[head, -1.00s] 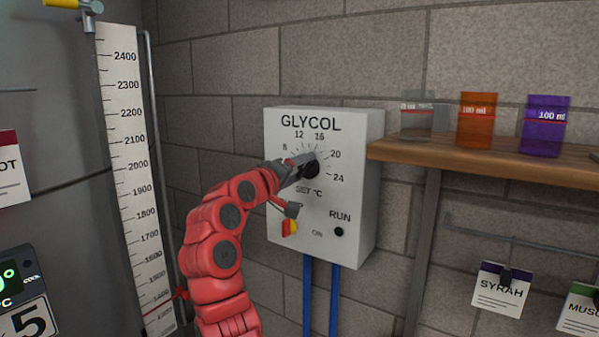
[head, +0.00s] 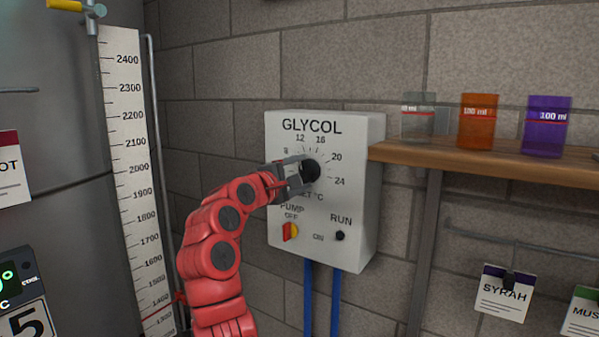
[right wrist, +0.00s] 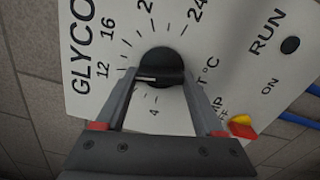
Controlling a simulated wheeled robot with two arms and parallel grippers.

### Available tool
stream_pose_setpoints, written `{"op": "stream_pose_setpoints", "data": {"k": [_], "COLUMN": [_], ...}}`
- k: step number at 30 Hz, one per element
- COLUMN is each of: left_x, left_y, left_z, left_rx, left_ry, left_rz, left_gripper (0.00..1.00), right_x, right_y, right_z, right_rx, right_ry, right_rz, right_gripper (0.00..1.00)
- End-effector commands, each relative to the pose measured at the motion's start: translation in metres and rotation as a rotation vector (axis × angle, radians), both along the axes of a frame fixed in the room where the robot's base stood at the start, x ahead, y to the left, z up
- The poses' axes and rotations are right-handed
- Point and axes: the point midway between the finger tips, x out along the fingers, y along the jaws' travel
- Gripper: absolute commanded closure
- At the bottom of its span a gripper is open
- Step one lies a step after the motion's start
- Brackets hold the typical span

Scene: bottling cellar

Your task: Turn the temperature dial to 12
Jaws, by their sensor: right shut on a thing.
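The temperature dial (head: 311,171) is a black round knob on the white GLYCOL box (head: 360,190), with numbers running around it. In the right wrist view the dial (right wrist: 162,68) has a pale pointer line that points left, towards the 12 side; the exact reading is hard to tell, and the 8 is hidden by a finger. My right gripper (head: 303,172) is shut on the dial, reaching it from the left. In the right wrist view the gripper's fingers (right wrist: 160,84) lie on either side of the knob. My left gripper is not in view.
Below the dial are a red and yellow pump switch (head: 290,232) and a black RUN knob (head: 340,236). A wooden shelf (head: 480,156) with beakers is at the right. Blue pipes (head: 334,300) run down below the box. A tall scale (head: 135,170) stands at the left.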

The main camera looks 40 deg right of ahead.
Motion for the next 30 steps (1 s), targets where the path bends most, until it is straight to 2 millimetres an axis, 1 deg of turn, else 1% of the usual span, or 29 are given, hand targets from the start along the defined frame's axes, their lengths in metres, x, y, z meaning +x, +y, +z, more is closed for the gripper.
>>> {"op": "stream_pose_setpoints", "data": {"k": [1,9,24,25,29,30], "left_x": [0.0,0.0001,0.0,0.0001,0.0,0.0], "left_y": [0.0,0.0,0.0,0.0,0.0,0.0], "left_z": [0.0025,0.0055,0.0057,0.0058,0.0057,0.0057], "left_rx": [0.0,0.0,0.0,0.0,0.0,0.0], "left_ry": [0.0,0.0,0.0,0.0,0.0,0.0], "left_rz": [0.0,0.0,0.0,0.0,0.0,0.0], "left_gripper": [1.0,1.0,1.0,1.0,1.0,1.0], "right_x": [-0.0002,-0.0001,-0.0001,-0.0001,-0.0001,0.0], "right_y": [0.0002,-0.0005,-0.0003,-0.0003,-0.0003,-0.0002], "right_z": [0.0036,0.0024,0.0025,0.0026,0.0019,0.0017], "right_rx": [-0.013,-0.045,-0.051,-0.051,-0.05,-0.049], "right_ry": [0.016,0.093,0.106,0.106,0.106,0.107], "right_rz": [0.001,0.0,0.002,0.002,0.001,0.001], "right_gripper": [0.85,0.85,0.85,0.26,0.03,0.0]}}
